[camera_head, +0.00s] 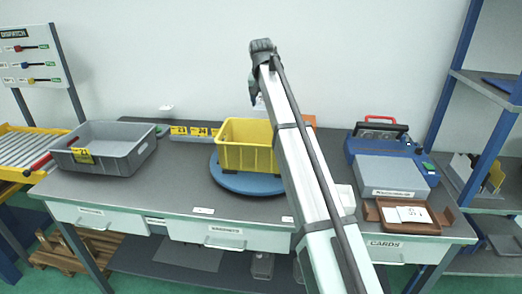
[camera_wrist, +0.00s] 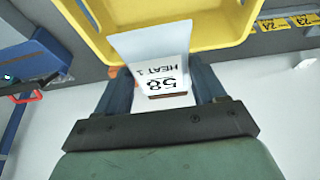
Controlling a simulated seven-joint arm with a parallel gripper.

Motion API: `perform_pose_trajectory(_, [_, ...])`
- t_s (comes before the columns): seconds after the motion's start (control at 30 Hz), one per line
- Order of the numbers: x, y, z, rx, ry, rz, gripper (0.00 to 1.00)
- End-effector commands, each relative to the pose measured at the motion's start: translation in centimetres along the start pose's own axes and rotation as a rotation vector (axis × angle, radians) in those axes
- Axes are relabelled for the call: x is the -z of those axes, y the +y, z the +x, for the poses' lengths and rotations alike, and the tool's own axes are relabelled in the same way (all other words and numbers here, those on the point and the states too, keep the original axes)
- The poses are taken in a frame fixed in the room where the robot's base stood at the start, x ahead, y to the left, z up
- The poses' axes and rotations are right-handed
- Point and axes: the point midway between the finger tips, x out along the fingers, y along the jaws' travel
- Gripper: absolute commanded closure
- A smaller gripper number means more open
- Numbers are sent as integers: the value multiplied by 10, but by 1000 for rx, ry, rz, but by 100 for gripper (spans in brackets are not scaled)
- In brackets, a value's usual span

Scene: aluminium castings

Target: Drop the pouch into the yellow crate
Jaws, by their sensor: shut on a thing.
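The pouch (camera_wrist: 155,58) is a flat white piece marked "58 HEAT 1", with a brown lower edge. My gripper (camera_wrist: 163,78) is shut on it, one dark finger at each side. In the wrist view the pouch overlaps the near rim of the yellow crate (camera_wrist: 95,35); its height above the rim cannot be told. In the head view the yellow crate (camera_head: 232,157) stands upright on a round blue turntable (camera_head: 235,182), partly behind my arm.
A grey bin (camera_head: 100,148) stands at the table's left. Yellow number tags (camera_head: 190,131) line the back. At the right are a blue machine (camera_head: 385,150) and a brown tray (camera_head: 410,224) holding white cards. The front-left tabletop (camera_head: 150,190) is clear.

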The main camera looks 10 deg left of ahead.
Motion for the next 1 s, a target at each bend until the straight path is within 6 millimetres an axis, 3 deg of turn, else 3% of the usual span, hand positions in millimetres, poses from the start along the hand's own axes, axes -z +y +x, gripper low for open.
perform_pose_trajectory(0.5, [-19,0,43,1,0,-2,63])
perform_pose_trajectory(0.87, [-20,0,48,1,0,-2,63])
perform_pose_trajectory(0.9, [-20,0,48,1,0,-2,28])
perform_pose_trajectory(1.0, [-20,0,48,1,0,-2,18])
